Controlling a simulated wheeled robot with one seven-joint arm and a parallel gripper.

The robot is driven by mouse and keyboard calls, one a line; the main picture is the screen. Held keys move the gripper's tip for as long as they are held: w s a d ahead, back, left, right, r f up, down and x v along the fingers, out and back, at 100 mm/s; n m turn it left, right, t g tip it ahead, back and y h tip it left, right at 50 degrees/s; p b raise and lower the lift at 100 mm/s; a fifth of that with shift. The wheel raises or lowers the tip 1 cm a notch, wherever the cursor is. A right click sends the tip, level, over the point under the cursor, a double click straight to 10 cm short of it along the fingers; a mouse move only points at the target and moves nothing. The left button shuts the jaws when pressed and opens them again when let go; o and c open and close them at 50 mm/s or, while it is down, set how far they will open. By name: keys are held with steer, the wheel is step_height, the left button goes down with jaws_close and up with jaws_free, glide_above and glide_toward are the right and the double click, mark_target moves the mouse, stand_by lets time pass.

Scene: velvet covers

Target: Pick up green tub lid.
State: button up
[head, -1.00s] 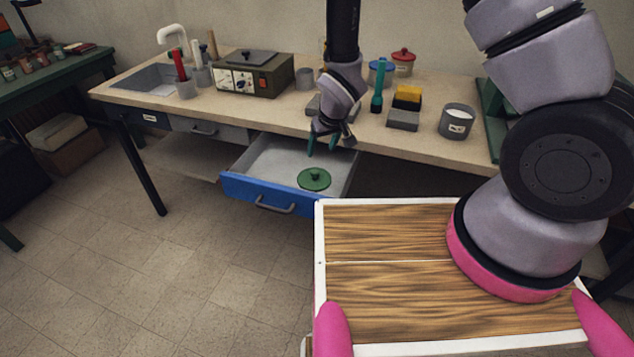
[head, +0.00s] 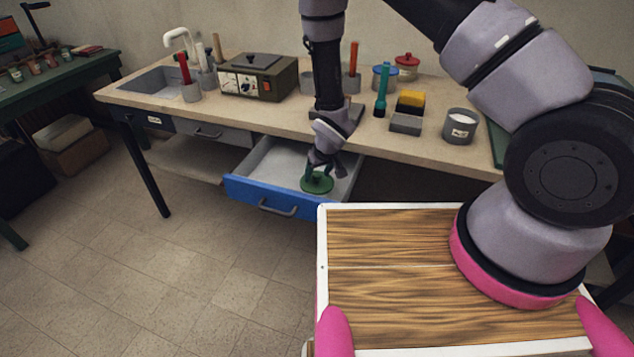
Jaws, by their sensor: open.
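The green tub lid (head: 317,185) is a round disc lying in the open blue-fronted drawer (head: 250,190), toward the drawer's front right corner. The jaws are open. The lid's knob is mostly hidden by the fingers, and I cannot tell if they touch it.
The worktop (head: 225,115) above the drawer holds an olive-brown control box (head: 258,77), a grey tub (head: 461,126), a yellow-topped block (head: 410,100) and a red-lidded jar (head: 406,66). The rest of the drawer looks empty.

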jaws_close()
